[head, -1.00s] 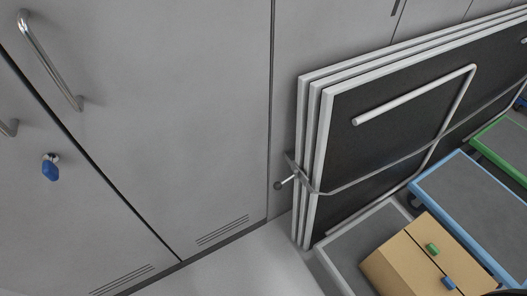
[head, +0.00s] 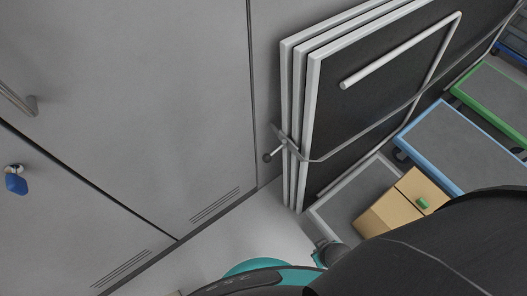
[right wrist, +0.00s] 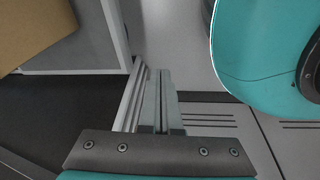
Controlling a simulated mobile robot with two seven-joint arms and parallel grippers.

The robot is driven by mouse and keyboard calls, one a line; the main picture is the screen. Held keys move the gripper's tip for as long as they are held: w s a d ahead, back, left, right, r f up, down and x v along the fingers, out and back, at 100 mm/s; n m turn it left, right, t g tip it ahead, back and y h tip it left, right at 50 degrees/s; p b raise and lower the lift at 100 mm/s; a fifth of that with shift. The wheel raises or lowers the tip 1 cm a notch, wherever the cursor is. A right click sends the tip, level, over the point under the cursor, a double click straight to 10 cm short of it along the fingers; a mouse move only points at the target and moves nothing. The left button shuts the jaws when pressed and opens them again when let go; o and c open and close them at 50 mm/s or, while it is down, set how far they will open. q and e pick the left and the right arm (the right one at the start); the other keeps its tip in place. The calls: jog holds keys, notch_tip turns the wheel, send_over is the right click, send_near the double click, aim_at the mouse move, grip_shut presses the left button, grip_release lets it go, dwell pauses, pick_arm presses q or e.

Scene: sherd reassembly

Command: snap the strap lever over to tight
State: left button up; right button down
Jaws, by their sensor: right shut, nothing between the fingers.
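The strap lever (head: 275,153) is a short light rod with a dark round knob at its end. It sticks out to the left from a grey bracket on the edges of the stacked dark panels (head: 360,95). The grey strap (head: 350,143) runs from the bracket across the front panel. My right gripper (right wrist: 160,80) shows in the right wrist view, its two grey fingers together and empty. White panel edges lie just left of the fingers there. I cannot make out the lever in that view. My left gripper is in neither view.
Grey cabinet doors (head: 130,100) stand left of the panels. A cardboard box (head: 400,205) sits on a grey-topped dolly at right, with blue (head: 455,150) and green (head: 495,95) dollies beyond. My dark and teal arm covers the lower right. Floor below the lever is clear.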

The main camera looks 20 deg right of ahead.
jog(key=w+a+r+n+t+y, duration=0.1)
jog(key=w+a+r, duration=0.25)
jog(key=r, duration=0.65)
jog(key=w+a+r, duration=0.3)
jog(key=w+r, duration=0.2)
jog(key=r, duration=0.4)
jog(key=w+a+r+n+t+y, duration=0.1)
jog(key=w+a+r, duration=0.25)
jog(key=r, duration=0.65)
jog(key=w+a+f+n+y, duration=0.2)
jog(key=w+a+n+y, duration=0.25)
jog(key=w, duration=0.25)
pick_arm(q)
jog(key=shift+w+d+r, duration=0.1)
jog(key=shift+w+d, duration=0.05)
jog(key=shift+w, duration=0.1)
pick_arm(e)
jog(key=w+d+f+t, duration=0.1)
jog(key=w+d+f, duration=0.1)
jog(key=w+d, duration=0.6)
jog(key=shift+w+f+t, duration=0.3)
jog(key=shift+w+f, duration=0.05)
jog(key=shift+w, duration=0.4)
jog(key=shift+n, duration=0.25)
